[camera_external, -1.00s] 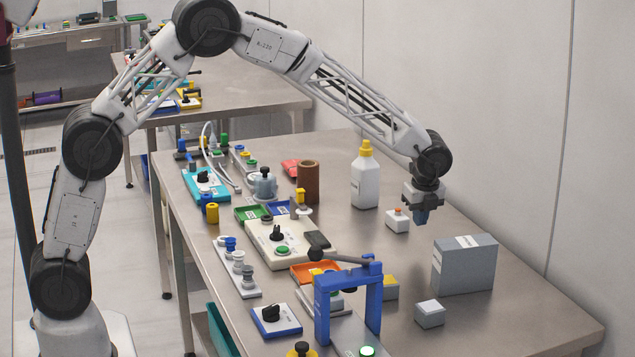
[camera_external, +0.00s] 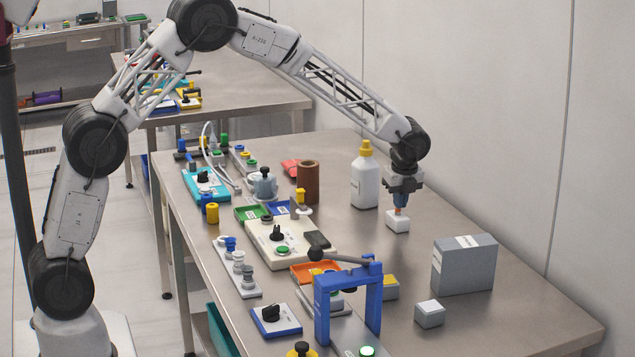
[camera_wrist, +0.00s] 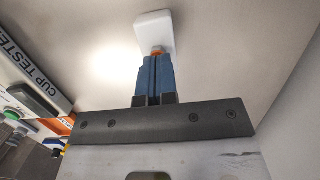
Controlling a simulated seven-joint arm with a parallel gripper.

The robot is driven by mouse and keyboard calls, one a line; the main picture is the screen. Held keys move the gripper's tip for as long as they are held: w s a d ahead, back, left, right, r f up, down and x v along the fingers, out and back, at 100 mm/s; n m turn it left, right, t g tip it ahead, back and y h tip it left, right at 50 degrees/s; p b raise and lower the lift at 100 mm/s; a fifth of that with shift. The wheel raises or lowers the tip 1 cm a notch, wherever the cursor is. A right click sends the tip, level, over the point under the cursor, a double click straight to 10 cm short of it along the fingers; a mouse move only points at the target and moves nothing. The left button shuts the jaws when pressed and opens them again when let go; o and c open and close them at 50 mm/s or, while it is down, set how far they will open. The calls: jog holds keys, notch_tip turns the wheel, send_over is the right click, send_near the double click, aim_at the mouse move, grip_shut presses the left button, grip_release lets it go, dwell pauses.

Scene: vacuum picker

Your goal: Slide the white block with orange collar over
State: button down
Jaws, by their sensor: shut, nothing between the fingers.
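The white block with orange collar (camera_external: 397,224) sits on the steel table to the right of the white bottle.
A white bottle with yellow cap (camera_external: 365,180) stands close on the left. A grey box (camera_external: 464,265) and a small grey block (camera_external: 429,314) stand nearer the camera. A blue frame (camera_external: 347,295) and the cup tester (camera_external: 290,241) are at left. Bare table surrounds the block.

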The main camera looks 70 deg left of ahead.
jog(key=shift+a+f, duration=0.25)
jog(key=shift+f, duration=0.55)
jog(key=shift+s+f, duration=0.1)
jog(key=shift+f, duration=0.1)
jog(key=shift+d, duration=0.15)
jog(key=d, duration=1.3)
jog(key=d+f, duration=0.1)
jog(key=d, duration=0.6)
jog(key=shift+s+d, duration=0.15)
jog(key=shift+s, duration=0.05)
jog(key=shift+r, duration=0.2)
jog(key=shift+w+r, duration=0.2)
jog(key=shift+r, duration=0.8)
jog(key=shift+r, duration=0.1)
